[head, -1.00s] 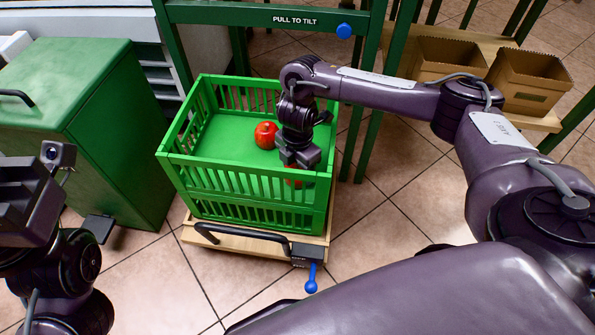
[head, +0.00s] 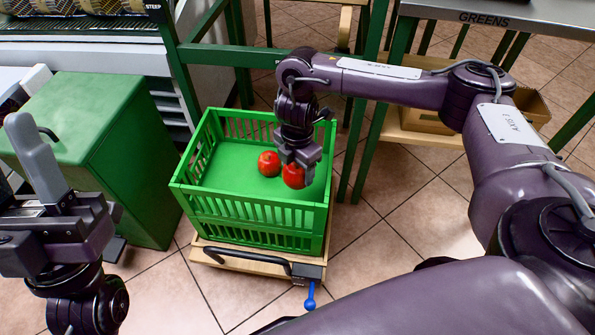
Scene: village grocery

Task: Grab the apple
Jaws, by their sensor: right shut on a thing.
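Two red apples show in the green crate (head: 190,200) in the head view. One apple (head: 269,163) lies on the crate floor near its middle. The other apple (head: 293,176) is under my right gripper (head: 299,172), which points down inside the crate's right side and is shut on it. The top of that apple is hidden by the gripper. My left gripper (head: 45,190) is at the left edge, away from the crate, with one finger pointing up. Its other finger is not clear, so I cannot tell whether it is open.
The crate rests on a wooden cart (head: 240,262) with a black handle and a blue knob (head: 310,303). A green cabinet (head: 95,150) stands to the left. Green frame posts stand behind the crate. Cardboard boxes (head: 430,121) sit on a low shelf at the right. Tiled floor is clear in front.

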